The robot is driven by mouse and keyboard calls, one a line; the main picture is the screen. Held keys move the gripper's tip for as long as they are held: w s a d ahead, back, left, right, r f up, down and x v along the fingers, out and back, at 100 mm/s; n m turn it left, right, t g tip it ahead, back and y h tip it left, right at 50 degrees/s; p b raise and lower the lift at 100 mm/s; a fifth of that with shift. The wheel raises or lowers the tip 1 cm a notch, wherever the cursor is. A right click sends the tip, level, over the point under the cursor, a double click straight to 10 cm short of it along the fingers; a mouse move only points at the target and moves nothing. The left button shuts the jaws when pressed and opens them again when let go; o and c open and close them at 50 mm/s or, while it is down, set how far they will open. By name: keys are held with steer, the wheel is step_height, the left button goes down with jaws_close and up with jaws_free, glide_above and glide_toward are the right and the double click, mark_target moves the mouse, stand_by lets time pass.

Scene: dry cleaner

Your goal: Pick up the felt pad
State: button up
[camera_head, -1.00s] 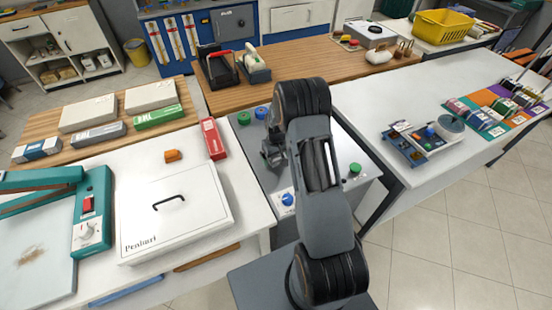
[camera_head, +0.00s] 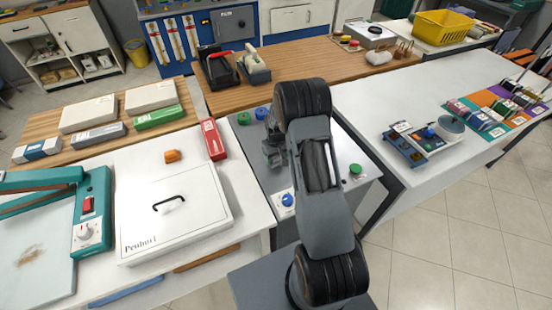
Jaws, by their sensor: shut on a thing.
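My gripper (camera_head: 272,151) is at the left side of my arm, low over the grey metal worktop (camera_head: 262,178). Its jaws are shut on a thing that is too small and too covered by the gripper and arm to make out. I see no felt pad that I can name with certainty elsewhere in the view; the one in the jaws is hidden.
Blue (camera_head: 287,200) and green (camera_head: 355,169) round pieces lie on the grey worktop, with more at its back left. A white lidded box (camera_head: 200,225) and a red box (camera_head: 213,139) stand to the left. A white counter (camera_head: 430,100) at the right has clear room.

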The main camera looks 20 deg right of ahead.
steer(key=shift+r, duration=0.4)
steer(key=r, duration=0.1)
steer(key=r+b, duration=0.1)
steer(key=shift+s+a+r, duration=0.1)
steer(key=shift+a+r, duration=0.1)
steer(key=shift+r, duration=0.2)
steer(key=s+a+r+b, duration=0.3)
steer(key=s+a+r, duration=0.6)
steer(key=shift+s+a+r, duration=0.15)
steer(key=shift+s+a, duration=0.15)
steer(key=shift+s, duration=0.05)
steer(key=o, duration=0.4)
steer(key=shift+c, duration=1.6)
